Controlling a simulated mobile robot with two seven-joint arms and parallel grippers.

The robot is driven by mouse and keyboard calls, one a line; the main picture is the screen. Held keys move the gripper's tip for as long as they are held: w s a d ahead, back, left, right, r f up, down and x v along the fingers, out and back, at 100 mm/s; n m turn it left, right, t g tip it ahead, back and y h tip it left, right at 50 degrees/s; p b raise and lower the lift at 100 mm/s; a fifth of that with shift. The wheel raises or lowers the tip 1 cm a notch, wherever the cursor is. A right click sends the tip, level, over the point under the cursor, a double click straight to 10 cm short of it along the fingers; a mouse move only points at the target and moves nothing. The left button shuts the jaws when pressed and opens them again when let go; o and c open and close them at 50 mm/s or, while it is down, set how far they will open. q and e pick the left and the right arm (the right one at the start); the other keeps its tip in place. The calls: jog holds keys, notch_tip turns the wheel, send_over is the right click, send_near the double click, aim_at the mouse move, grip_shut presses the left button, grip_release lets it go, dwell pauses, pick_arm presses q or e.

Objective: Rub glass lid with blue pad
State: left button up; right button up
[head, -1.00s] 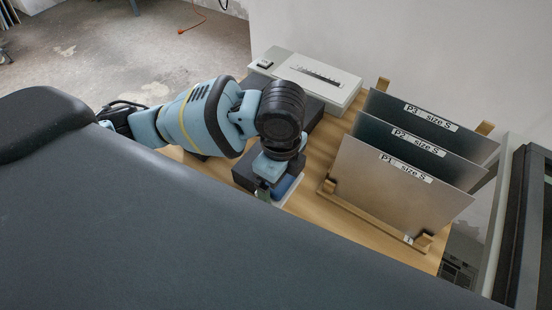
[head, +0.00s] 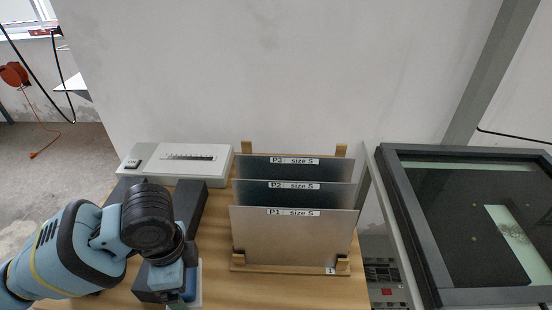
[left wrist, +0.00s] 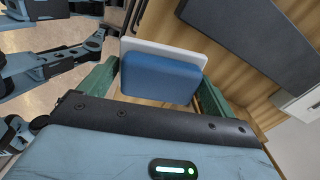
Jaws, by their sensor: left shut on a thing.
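My left gripper (left wrist: 153,85) is shut on the blue pad (left wrist: 160,78), which has a pale white backing and sits between the green fingers in the left wrist view. In the head view the left gripper (head: 178,300) is over the near left part of the wooden table, and the pad (head: 190,283) shows only in part beside it. The glass lid (head: 459,230) is at the right, a dark pane in a black frame. A pale patch with a grey speckled smudge (head: 515,232) shows in the pane. My right gripper is not in view.
A wooden rack (head: 290,269) with upright plates P1 (head: 290,238), P2 and P3 stands between my left arm and the lid. A white box (head: 190,164) and a dark block (head: 188,205) are behind my gripper. A wall closes the back.

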pick_arm(q)
jog(key=w+a+r+n, duration=0.3)
jog(key=a+n, duration=0.3)
jog(key=n, duration=1)
jog(key=shift+a+r+n, duration=0.2)
jog(key=shift+r+n, duration=0.2)
jog(key=shift+r, duration=0.1)
jog(key=shift+s, duration=0.15)
